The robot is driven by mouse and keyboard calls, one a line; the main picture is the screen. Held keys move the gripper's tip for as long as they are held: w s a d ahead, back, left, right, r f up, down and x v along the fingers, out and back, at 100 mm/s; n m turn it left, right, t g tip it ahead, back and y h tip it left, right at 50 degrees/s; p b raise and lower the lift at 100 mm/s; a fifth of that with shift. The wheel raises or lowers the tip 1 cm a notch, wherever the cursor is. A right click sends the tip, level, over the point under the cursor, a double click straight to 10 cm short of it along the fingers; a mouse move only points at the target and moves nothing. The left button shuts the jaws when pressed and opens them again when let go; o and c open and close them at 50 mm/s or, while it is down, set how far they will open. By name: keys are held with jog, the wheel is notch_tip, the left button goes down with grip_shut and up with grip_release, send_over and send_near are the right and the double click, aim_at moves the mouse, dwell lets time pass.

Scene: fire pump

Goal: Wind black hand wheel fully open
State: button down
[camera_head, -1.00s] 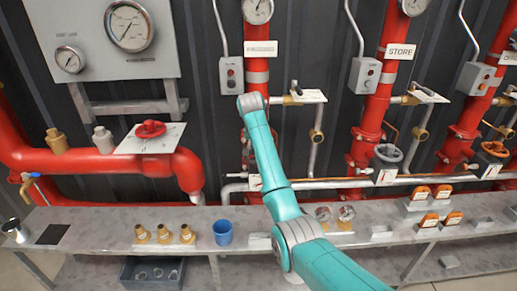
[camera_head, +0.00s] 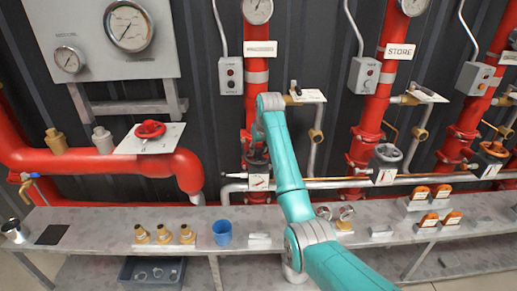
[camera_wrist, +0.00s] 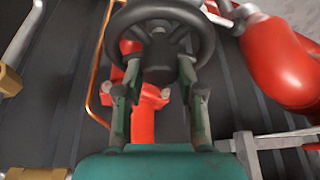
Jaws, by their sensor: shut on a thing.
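The black hand wheel (camera_wrist: 206,38) fills the top middle of the wrist view, with its spokes and dark hub showing. My gripper (camera_wrist: 158,72) reaches up to it from below, one finger on each side of the hub, and is shut on the wheel. The exact contact at the fingertips is hard to make out. In the head view my teal arm reaches to the red pipe in the middle, and it hides my gripper and most of the wheel there.
A red hand wheel (camera_head: 150,129) sits on a plate at left, a grey one (camera_head: 387,153) and an orange one (camera_head: 494,149) at right. A bench (camera_head: 100,222) below holds brass fittings (camera_head: 164,234), a blue cup (camera_head: 222,233) and orange-topped boxes (camera_head: 431,219). A copper pipe (camera_wrist: 97,60) runs close by.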

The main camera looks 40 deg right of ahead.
jog(key=n+y, duration=0.1)
jog(key=n, duration=0.2)
jog(key=shift+d+n+y, duration=0.15)
jog(key=shift+n+y, duration=0.15)
jog(key=n+y, duration=0.1)
jog(key=n, duration=0.2)
jog(key=shift+f, duration=0.1)
jog(key=shift+n, duration=0.3)
jog(key=shift+n, duration=0.3)
jog(key=n+g+y, duration=0.1)
jog(key=n, duration=0.3)
jog(key=shift+y, duration=0.4)
jog(key=n+g, duration=0.1)
jog(key=n, duration=0.2)
jog(key=shift+y, duration=0.3)
jog(key=c, duration=0.8)
grip_release()
